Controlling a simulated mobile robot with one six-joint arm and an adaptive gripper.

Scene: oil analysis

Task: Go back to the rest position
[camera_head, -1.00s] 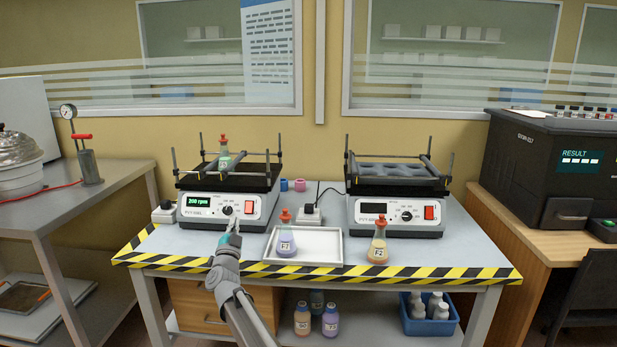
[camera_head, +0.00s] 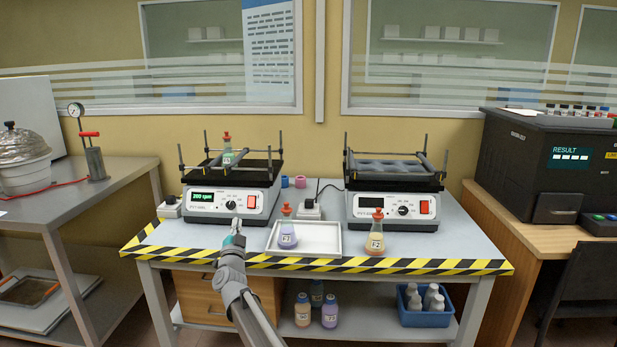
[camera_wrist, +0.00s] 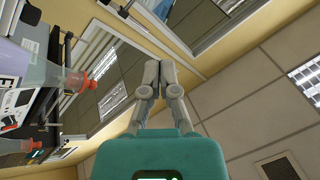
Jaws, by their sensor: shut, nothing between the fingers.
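My gripper (camera_head: 237,226) is shut and empty above the front edge of the table, in front of the left shaker (camera_head: 232,190). In the wrist view my gripper (camera_wrist: 158,75) has its fingers together, pointing toward the windows and ceiling. The left shaker's display is lit and reads 200 rpm. A green flask with a red stopper (camera_head: 227,157) stands on its platform. The right shaker (camera_head: 392,192) has a dark display and an empty platform.
A purple flask (camera_head: 287,234) stands on a white tray (camera_head: 325,240). An orange flask (camera_head: 376,238) stands right of the tray. A machine showing RESULT (camera_head: 548,165) is at right. A side table with a metal vessel (camera_head: 22,165) is at left.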

